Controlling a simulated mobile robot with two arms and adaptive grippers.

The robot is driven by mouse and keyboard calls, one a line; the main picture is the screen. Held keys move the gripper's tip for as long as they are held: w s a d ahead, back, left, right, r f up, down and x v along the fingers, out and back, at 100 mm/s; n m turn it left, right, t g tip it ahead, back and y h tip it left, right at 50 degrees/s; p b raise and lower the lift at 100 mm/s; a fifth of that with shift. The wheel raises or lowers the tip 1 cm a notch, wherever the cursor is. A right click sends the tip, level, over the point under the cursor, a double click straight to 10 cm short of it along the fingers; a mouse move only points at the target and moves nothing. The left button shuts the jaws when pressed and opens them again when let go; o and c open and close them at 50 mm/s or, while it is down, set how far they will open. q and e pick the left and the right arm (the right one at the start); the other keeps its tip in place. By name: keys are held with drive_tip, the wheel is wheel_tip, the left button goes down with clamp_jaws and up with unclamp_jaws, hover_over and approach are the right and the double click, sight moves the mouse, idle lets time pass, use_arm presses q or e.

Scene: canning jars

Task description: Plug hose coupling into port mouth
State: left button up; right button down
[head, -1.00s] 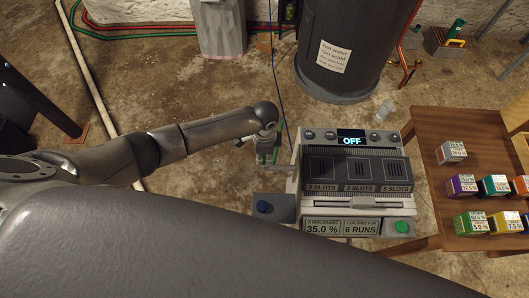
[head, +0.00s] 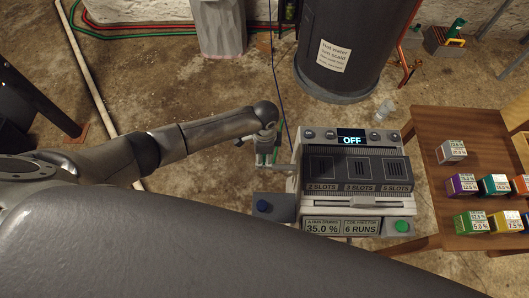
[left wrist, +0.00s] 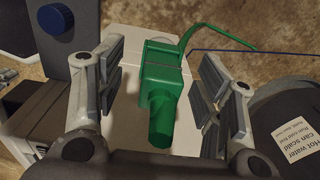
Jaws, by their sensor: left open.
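The green hose coupling (left wrist: 162,92) shows in the left wrist view, a blocky body with a round stub pointing toward the camera. A thin green hose (left wrist: 196,27) leads up from it. My left gripper (left wrist: 162,95) is open, with one finger on each side of the coupling and a visible gap on both sides. In the head view my left gripper (head: 267,158) is just left of the grey machine (head: 355,170). A pale panel (left wrist: 123,75) lies behind the coupling. I cannot make out the port mouth. My right gripper is not in view.
The machine's display reads OFF, and a box with a blue knob (head: 264,206) is at its left front. A wooden table (head: 430,150) with several coloured blocks stands at right. A dark tank (head: 343,45) stands behind. Bare concrete floor lies left of the machine.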

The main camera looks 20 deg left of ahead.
use_arm(q)
wheel_tip(320, 180, up, 12)
idle(0.5)
drive_tip(key=shift+s, duration=0.1)
